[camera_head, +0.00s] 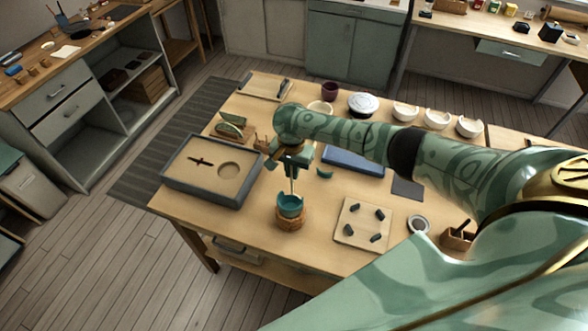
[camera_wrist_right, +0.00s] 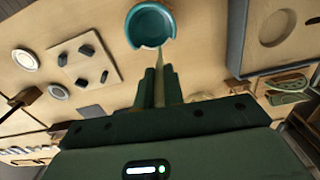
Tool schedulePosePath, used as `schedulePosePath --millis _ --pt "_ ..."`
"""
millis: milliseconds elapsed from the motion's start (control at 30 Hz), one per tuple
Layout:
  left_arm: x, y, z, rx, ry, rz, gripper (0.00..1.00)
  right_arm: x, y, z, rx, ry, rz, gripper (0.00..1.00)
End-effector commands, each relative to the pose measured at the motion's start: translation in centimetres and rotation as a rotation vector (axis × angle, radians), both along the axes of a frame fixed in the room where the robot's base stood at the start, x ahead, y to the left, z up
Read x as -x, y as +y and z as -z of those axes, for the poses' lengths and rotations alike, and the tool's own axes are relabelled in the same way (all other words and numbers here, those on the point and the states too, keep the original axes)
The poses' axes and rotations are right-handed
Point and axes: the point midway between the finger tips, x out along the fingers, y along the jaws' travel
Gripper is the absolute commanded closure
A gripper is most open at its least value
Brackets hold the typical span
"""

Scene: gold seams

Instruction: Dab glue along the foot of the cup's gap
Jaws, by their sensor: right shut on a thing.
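The teal cup (camera_head: 291,206) stands upright on a round wooden stand (camera_head: 290,222) near the table's front edge. In the right wrist view the cup (camera_wrist_right: 151,24) shows its open mouth and a gap in the wall on the side facing my gripper. My right gripper (camera_head: 295,165) is above the cup, shut on a thin pale stick (camera_head: 293,186) that points down. In the right wrist view, the gripper (camera_wrist_right: 159,82) has the stick's tip close to the gap; I cannot tell if it touches. A teal shard (camera_head: 325,172) lies on the table behind the cup. My left gripper is not in view.
A board (camera_head: 347,234) with several dark pieces lies to the right.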

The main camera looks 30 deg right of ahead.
Motion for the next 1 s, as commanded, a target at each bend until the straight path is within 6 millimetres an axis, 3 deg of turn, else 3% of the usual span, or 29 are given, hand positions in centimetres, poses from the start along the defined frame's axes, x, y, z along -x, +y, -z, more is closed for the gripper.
schedulePosePath --millis 300,1000 --pt "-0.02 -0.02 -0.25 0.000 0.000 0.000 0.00 -0.83 1.23 -0.19 0.001 -0.001 0.000 1.00" --pt "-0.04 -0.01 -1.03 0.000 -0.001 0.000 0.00 -0.77 1.13 0.10 0.001 0.000 0.001 1.00"
